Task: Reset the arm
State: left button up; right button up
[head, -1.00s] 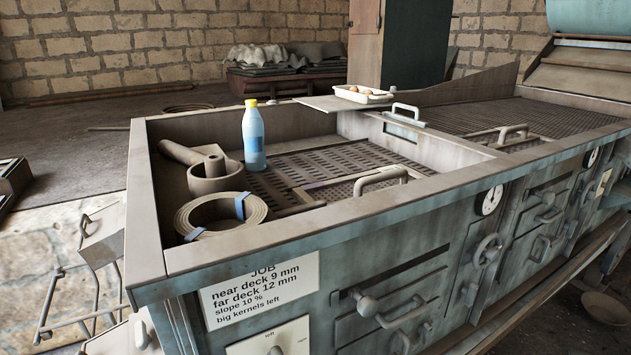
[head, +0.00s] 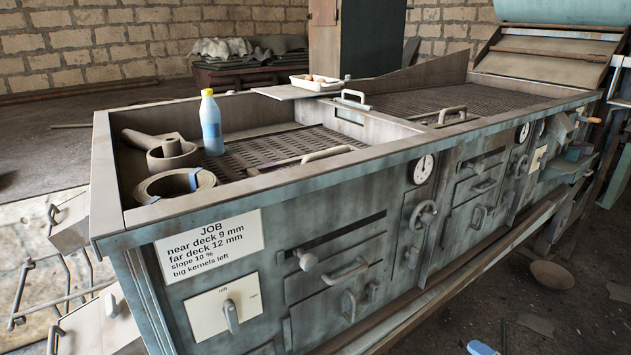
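Neither of my grippers shows in the head view, and I cannot tell where they are or what they hold. A large grey-green machine (head: 300,237) fills the middle of the view. Its front has a selector switch (head: 230,316), a lever with a round knob (head: 307,260), a handwheel (head: 423,215) and a round gauge (head: 423,169). A job card (head: 211,246) is fixed at the front left. No part that is clearly one of my arms shows.
In the machine's left tray stand a blue bottle (head: 211,125) with a yellow cap, a grey mortar-like bowl (head: 172,154) and a coiled strap (head: 176,185). A white tray (head: 315,83) sits on a board at the back. A bowl (head: 551,275) lies on the floor at right.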

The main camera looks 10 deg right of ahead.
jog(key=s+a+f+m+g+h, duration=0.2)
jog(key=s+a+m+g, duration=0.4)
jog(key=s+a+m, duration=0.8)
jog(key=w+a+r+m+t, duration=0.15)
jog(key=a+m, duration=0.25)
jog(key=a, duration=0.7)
pick_arm(q)
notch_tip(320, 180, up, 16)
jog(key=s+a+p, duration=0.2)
jog(key=p, duration=2.4)
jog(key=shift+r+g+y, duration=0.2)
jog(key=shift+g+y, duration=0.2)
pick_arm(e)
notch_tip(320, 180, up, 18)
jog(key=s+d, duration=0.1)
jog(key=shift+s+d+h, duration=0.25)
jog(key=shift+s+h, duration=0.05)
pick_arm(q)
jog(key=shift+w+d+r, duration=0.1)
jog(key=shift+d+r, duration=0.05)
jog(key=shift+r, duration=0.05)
